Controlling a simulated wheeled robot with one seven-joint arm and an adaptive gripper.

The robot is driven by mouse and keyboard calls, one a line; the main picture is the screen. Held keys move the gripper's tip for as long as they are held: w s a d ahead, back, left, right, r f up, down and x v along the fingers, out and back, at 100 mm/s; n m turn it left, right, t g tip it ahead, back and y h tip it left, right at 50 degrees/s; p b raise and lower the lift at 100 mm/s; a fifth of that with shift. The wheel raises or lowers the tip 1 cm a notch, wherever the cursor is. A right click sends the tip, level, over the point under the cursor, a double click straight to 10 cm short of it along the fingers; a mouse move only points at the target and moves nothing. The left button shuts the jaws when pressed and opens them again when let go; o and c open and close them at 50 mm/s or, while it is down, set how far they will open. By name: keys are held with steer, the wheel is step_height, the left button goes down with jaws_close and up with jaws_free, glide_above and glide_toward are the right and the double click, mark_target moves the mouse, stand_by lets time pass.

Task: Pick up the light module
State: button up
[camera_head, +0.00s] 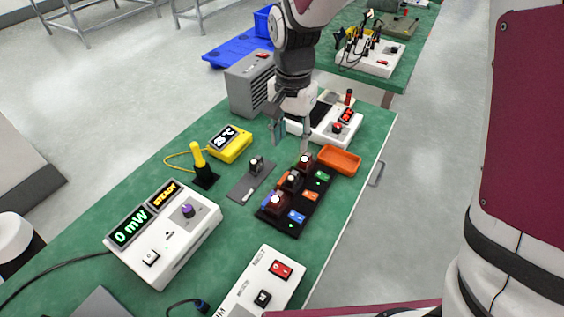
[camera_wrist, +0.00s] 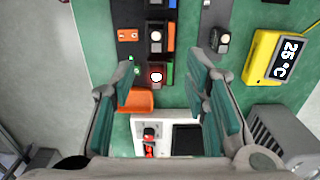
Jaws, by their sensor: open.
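Several small modules with round white tops stand on a black rack. In the head view these are a near one (camera_head: 275,202), a middle one (camera_head: 291,181) and a far reddish one (camera_head: 304,161). Another dark module (camera_head: 256,164) with a white top stands alone on a grey plate (camera_head: 243,188). I cannot tell which one the task calls the light module. My gripper (camera_head: 281,134) is open and empty above the far end of the rack. In the wrist view the reddish module (camera_wrist: 157,76) shows between the open fingers (camera_wrist: 161,82), and the lone module (camera_wrist: 221,39) is to the right.
An orange tray (camera_head: 340,160) lies beside the rack's far end. A yellow temperature meter (camera_head: 230,143), a yellow probe in a black stand (camera_head: 202,166), a white power meter (camera_head: 165,235) and a grey box (camera_head: 248,84) stand around. Green tabletop (camera_head: 345,195) is bare at the right.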

glide_above(293, 176)
steer(key=f, duration=0.8)
steer(key=shift+a+f, duration=0.15)
steer(key=shift+a, duration=0.25)
steer(key=shift+d+f, duration=0.2)
steer(key=shift+f, duration=1.15)
steer(key=shift+d+f, duration=0.15)
steer(key=shift+f, duration=1.15)
steer(key=shift+c, duration=0.3)
jaws_close()
